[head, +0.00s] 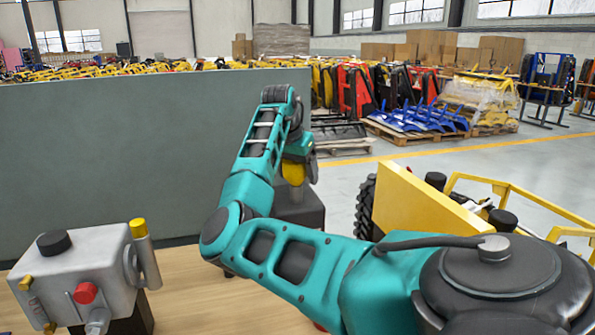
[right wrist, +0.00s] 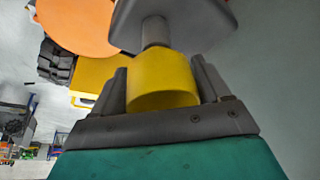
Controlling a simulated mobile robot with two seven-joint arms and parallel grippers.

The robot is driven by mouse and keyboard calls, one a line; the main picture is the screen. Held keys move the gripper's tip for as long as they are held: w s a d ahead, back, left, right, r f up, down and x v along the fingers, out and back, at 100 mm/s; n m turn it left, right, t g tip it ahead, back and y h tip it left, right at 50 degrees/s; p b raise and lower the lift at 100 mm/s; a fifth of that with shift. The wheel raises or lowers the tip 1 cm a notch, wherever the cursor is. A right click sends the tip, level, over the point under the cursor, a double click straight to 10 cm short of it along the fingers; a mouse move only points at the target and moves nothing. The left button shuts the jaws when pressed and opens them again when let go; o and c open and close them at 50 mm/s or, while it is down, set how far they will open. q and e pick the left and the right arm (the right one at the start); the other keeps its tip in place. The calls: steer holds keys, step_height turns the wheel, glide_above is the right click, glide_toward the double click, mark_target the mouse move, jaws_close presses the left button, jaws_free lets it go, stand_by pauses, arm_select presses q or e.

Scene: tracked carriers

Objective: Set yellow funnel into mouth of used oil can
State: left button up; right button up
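The yellow funnel (head: 293,172) is in my right gripper (head: 300,160), at the far end of my outstretched right arm. In the right wrist view the yellow funnel (right wrist: 163,80) sits between the two dark fingers, which close against its sides. Under it, a short grey neck (head: 296,189) meets the dark box-like can (head: 306,208), partly hidden behind my arm. In the right wrist view the grey neck (right wrist: 155,31) lies in line with the funnel. Whether the funnel rests in the mouth or just above it is unclear. My left gripper is out of view.
A grey metal unit (head: 85,262) with a black cap, red knob and yellow-topped cylinder stands at the left of the wooden table (head: 200,305). A grey-green partition (head: 120,150) stands behind. A yellow wheeled machine (head: 425,208) is at the right. An orange disc (right wrist: 80,25) shows in the wrist view.

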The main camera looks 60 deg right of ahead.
steer(key=o, duration=0.3)
steer(key=v, duration=1.3)
steer(key=shift+p, duration=0.35)
steer(key=shift+d, duration=0.1)
steer(key=shift+f, duration=0.1)
